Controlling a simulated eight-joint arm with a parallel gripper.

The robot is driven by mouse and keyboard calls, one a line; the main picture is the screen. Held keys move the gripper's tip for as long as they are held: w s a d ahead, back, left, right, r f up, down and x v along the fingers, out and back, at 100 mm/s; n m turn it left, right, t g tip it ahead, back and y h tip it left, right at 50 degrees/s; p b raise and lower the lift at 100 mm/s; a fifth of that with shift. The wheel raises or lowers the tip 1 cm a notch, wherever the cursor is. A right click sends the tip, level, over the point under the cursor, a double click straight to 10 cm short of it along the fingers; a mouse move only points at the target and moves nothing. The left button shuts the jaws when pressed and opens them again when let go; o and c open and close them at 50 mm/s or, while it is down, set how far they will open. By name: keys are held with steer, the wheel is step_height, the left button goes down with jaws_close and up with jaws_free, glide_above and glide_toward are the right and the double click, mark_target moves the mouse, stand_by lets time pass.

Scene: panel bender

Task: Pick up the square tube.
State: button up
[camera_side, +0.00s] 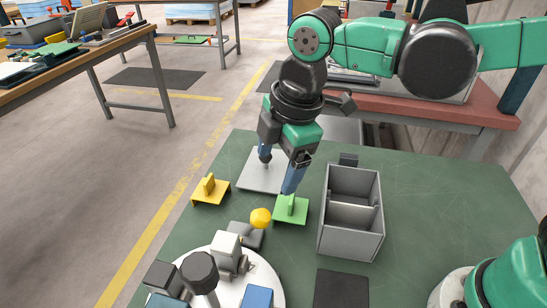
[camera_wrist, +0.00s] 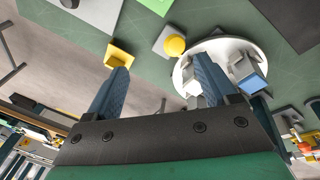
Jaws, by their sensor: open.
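My gripper (camera_side: 278,174) is open and empty, its blue fingers apart above the green table, over the area between the white plate and the green bracket. In the wrist view its fingers (camera_wrist: 161,64) frame bare table between them. A round white turntable (camera_side: 270,276) stands at the front of the side view. It bears a pale square block (camera_side: 228,244), blue-faced blocks (camera_side: 257,297) and a dark round-topped post (camera_side: 200,272). A blue-and-white box (camera_wrist: 248,72) shows on it in the wrist view. I cannot tell for sure which piece is the square tube.
A yellow bracket (camera_side: 209,189), green bracket (camera_side: 291,209), yellow knob (camera_side: 261,218) and white plate (camera_side: 262,172) sit close around my gripper. A grey two-compartment bin (camera_side: 350,245) stands to the right, with a dark mat (camera_side: 341,289) before it.

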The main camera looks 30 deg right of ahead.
mark_target(224, 240)
steer(key=a+f+n, duration=0.1)
steer(key=a+n, duration=0.2)
steer(key=s+a+n+g, duration=0.1)
steer(key=a+n, duration=0.2)
steer(key=s+a+f+n+g+h, duration=0.1)
steer(key=a+n, duration=0.2)
steer(key=shift+a+f, duration=0.2)
steer(key=shift+f, duration=0.15)
steer(key=shift+a+f+n, duration=0.2)
steer(key=shift+f+n, duration=0.05)
steer(key=shift+n, duration=0.15)
steer(key=shift+f, duration=2.65)
jaws_close()
steer(key=shift+r, duration=0.1)
